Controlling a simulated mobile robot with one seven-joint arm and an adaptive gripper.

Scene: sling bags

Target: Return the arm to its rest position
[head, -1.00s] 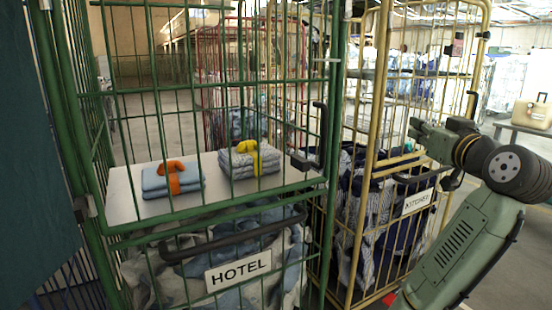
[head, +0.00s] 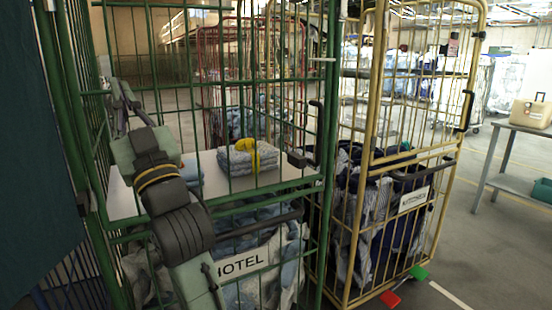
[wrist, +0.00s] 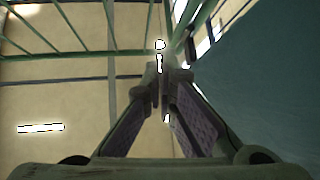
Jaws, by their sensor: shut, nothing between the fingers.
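My arm stands at the left of the head view, in front of the green cage trolley (head: 327,150) labelled HOTEL. My gripper (head: 119,88) points upward near the trolley's left side. In the wrist view its two fingers (wrist: 164,78) meet at the tips with nothing between them. Whether the fingers are in front of the bars or touching them I cannot tell.
A yellow cage trolley (head: 372,165) stands right. A dark teal curtain (head: 35,170) hangs left.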

